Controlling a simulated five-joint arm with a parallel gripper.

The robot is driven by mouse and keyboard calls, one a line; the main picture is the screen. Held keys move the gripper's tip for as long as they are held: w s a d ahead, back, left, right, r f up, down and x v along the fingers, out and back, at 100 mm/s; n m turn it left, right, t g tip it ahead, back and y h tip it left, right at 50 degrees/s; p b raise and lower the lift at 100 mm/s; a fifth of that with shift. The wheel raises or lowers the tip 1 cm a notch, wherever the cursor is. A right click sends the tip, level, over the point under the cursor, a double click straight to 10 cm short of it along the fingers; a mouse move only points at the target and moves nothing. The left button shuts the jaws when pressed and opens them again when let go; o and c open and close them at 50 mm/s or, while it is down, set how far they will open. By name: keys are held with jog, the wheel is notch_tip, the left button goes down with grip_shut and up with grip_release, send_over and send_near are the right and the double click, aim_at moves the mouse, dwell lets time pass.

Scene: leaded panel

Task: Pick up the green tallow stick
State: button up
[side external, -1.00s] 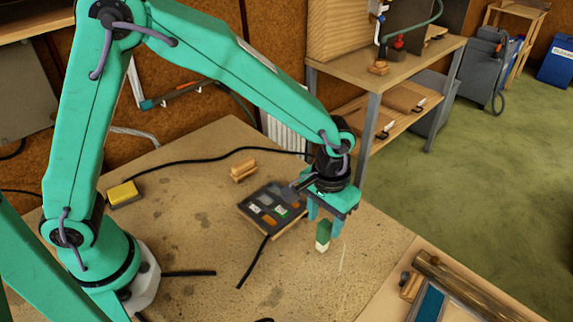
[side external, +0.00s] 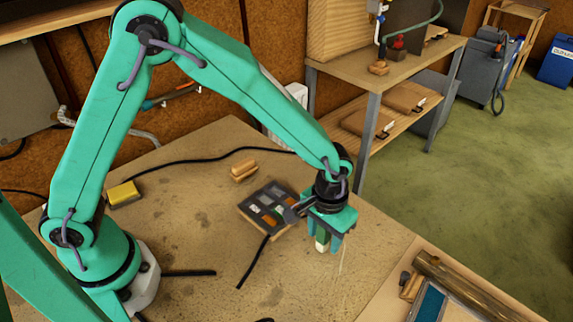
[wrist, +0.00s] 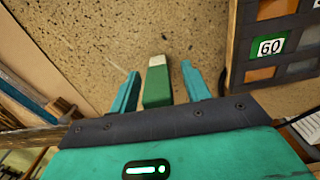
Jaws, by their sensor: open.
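The green tallow stick (side external: 322,241) stands on the bench, green end up and pale end down, as seen in the side view. In the wrist view the stick (wrist: 157,86) lies between the two fingers, with its pale end farthest from the camera. My gripper (wrist: 160,69) is open, one finger on each side of the stick, with a visible gap on both sides. In the side view my gripper (side external: 323,238) is lowered around the stick, and its fingers partly hide it.
A dark compartment tray (side external: 266,207) sits close left of the gripper; it also shows at the wrist view's right edge (wrist: 232,50). A wooden block (side external: 243,170), a yellow block (side external: 124,194) and black cords lie on the bench. A wooden-framed panel (side external: 452,302) is at lower right.

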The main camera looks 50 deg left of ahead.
grip_shut()
jog(key=shift+r, duration=0.2)
dwell(0.3)
jog(key=shift+r, duration=0.55)
jog(key=r, duration=0.3)
jog(key=shift+s+d+r, duration=0.1)
jog(key=shift+s+d, duration=0.15)
jog(key=shift+s, duration=0.15)
jog(key=s+d+r, duration=0.5)
jog(key=s+r, duration=0.1)
jog(key=s, duration=0.3)
jog(key=shift+s+r, duration=0.15)
jog(key=shift+s, duration=0.1)
